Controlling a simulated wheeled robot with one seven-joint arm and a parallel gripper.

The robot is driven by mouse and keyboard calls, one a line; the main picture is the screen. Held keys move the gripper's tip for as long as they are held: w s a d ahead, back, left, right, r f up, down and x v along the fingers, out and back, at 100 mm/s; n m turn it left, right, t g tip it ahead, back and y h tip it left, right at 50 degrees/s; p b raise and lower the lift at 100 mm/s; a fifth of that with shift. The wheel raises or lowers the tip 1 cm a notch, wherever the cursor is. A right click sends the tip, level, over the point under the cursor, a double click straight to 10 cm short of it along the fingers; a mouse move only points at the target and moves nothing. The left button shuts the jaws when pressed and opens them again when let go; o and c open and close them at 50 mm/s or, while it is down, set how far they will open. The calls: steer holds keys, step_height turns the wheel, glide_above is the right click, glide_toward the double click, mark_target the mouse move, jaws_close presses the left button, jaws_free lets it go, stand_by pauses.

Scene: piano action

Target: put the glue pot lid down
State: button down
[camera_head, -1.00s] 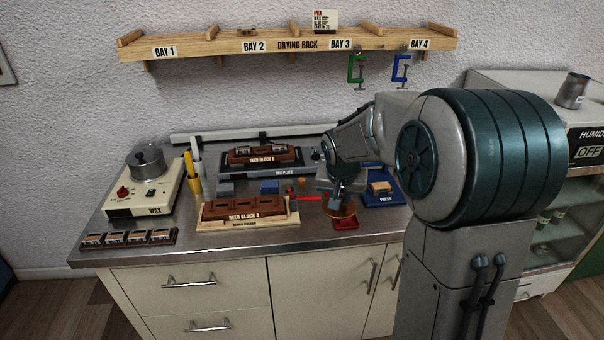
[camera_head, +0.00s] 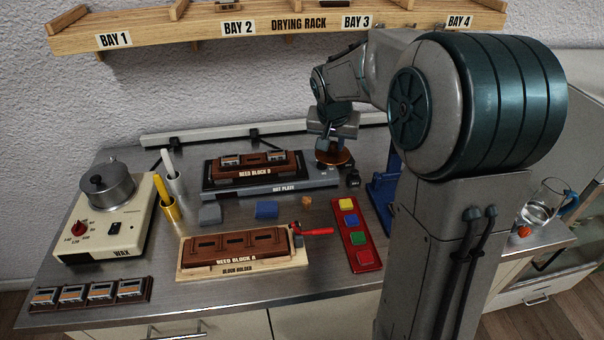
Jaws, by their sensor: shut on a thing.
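My gripper (camera_head: 335,142) points down over the right end of the hot plate (camera_head: 283,187). It is shut on the glue pot lid (camera_head: 335,158), a flat, round, copper-brown disc held level under the fingers. The fingertips are small and partly hidden. I cannot tell whether the lid touches anything below it. No glue pot can be made out; the area under the lid is dark and mostly covered.
Reed block B (camera_head: 255,170) sits on the hot plate left of my gripper. Reed block A (camera_head: 235,247) is in its holder in front. A red tray (camera_head: 369,257) of coloured blocks, a blue press (camera_head: 380,188) and a small dark object (camera_head: 353,179) stand nearby. The drying rack hangs above.

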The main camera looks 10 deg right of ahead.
steer(key=shift+w+f, duration=0.2)
steer(key=shift+w, duration=0.05)
step_height(320, 180, down, 10)
steer(key=shift+r+p, duration=0.25)
steer(key=shift+p, duration=0.05)
steer(key=shift+f+b, duration=0.4)
steer(key=shift+b, duration=0.1)
steer(key=shift+f, duration=0.2)
steer(key=c, duration=1.2)
jaws_free()
steer(key=shift+c, duration=0.2)
steer(key=shift+r, duration=0.1)
